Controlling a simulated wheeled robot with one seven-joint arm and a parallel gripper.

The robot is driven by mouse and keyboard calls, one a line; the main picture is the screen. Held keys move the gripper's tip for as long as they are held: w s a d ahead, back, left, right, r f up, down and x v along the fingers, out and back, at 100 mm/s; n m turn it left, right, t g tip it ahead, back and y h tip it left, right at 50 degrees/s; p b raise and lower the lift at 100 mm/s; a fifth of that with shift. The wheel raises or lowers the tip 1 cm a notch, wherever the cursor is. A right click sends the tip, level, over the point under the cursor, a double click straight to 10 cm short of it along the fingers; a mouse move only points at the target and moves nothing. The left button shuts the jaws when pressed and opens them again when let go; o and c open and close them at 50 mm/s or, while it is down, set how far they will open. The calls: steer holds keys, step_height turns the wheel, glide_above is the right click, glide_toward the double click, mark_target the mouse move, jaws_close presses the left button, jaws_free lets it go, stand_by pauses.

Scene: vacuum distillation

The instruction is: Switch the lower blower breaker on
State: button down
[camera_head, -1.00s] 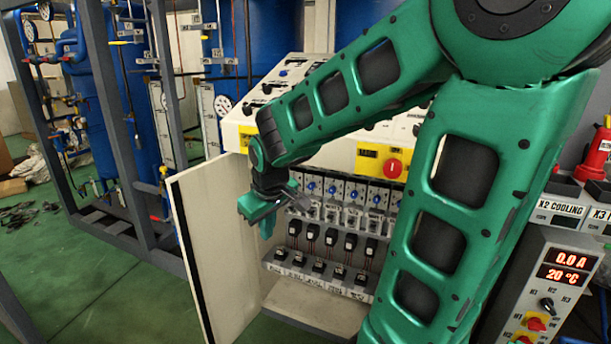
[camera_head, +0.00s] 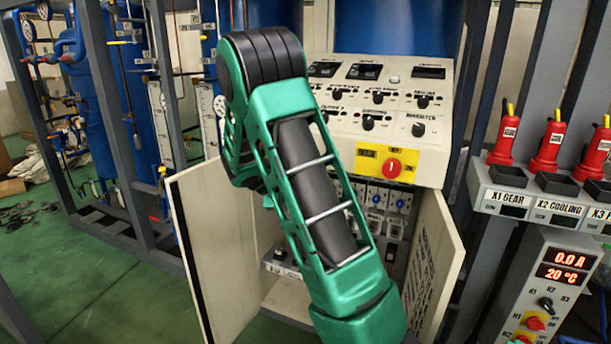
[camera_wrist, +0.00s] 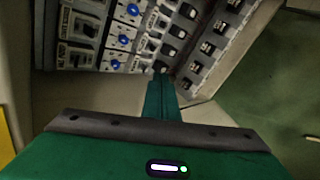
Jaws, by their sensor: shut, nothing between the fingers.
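The breaker panel stands in an open cabinet. In the head view my arm covers most of it, and only some breakers with blue knobs (camera_head: 376,195) show at its right. The wrist view shows the rows at a slant: grey breakers (camera_wrist: 82,27), blue-knobbed units (camera_wrist: 123,39) and black switches (camera_wrist: 168,50). I cannot read the labels, so I cannot tell which is the lower blower breaker. My gripper (camera_wrist: 160,84) is shut and empty, its tip close to the black switches at the row's end; I cannot tell whether it touches. In the head view it is hidden behind my arm.
Open cabinet doors stand at the left (camera_head: 215,250) and right (camera_head: 432,260) of the panel. A sloped control console (camera_head: 390,110) with a red knob on yellow (camera_head: 393,167) overhangs it. Red devices (camera_head: 549,146) stand on a shelf at right.

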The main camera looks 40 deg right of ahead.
steer(key=w+d+f+n+t+h, duration=0.1)
steer(key=w+d+f+n+h, duration=0.1)
steer(key=w+d+n+h, duration=0.2)
steer(key=w+d+f+n+t+h, duration=0.1)
steer(key=w+d+f+n+h, duration=0.2)
steer(key=w+d+n, duration=0.3)
steer(key=shift+d+f+n+t+h, duration=0.15)
steer(key=shift+d+n+t+h, duration=0.25)
steer(key=shift+d+n, duration=2.05)
steer(key=shift+d+m, duration=0.25)
steer(key=shift+d, duration=0.05)
steer(key=x, duration=1)
steer(key=shift+s+a+r, duration=0.1)
steer(key=shift+a+r, duration=0.1)
steer(key=shift+r, duration=0.4)
steer(key=shift+s+a+r, duration=0.15)
steer(key=shift+a+r, duration=0.05)
steer(key=shift+r, duration=0.45)
steer(key=shift+s+a+r, duration=0.1)
steer(key=shift+a+r, duration=0.1)
steer(key=shift+r, duration=0.4)
